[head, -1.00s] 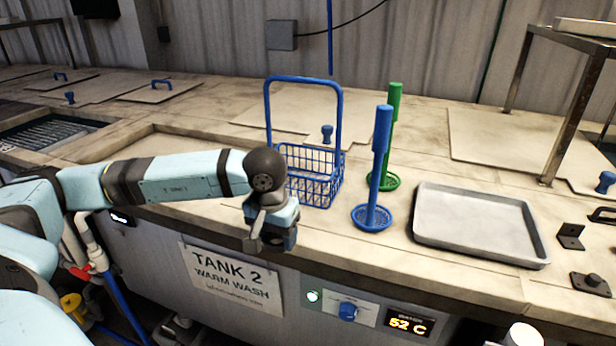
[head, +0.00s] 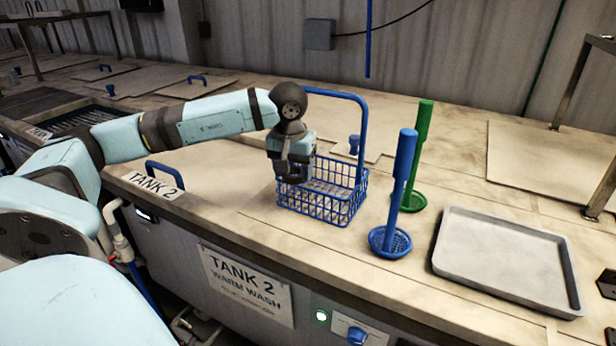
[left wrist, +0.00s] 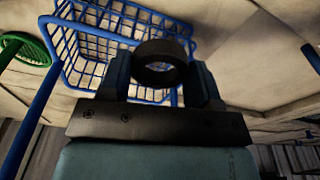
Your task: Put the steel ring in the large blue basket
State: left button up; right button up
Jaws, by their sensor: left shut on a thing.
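The steel ring (left wrist: 160,47) shows as a dark, thick band between the two fingers of my left gripper (left wrist: 163,82) in the left wrist view. My left gripper is shut on it. In the head view my left gripper (head: 291,178) is over the left side of the large blue basket (head: 330,210), and the ring cannot be made out there. The basket is a wire basket with a tall hoop handle, standing upright on the counter. It also shows beyond the ring in the left wrist view (left wrist: 85,42). My right gripper is not in view.
A blue long-handled dipper (head: 399,192) and a green one (head: 417,160) stand right of the basket. A grey tray (head: 505,260) lies further right. A tank lid with a blue handle (head: 165,174) is at the left. Bare counter lies in front of the basket.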

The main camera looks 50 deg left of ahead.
pick_arm(q)
jog(key=w+f, duration=0.1)
jog(key=w, duration=0.1)
jog(key=w+a+f+p, duration=0.1)
jog(key=w, duration=0.1)
jog(key=w+f, duration=0.1)
jog(key=w, duration=0.1)
jog(key=shift+a+p, duration=0.4)
jog(key=shift+s+f, duration=0.1)
jog(key=shift+f, duration=0.4)
notch_tip(320, 180, down, 3)
jog(key=shift+r+p, duration=0.1)
jog(key=shift+p, duration=0.3)
jog(key=shift+f+b, duration=0.65)
jog(key=shift+f, duration=0.05)
jog(key=o, duration=1)
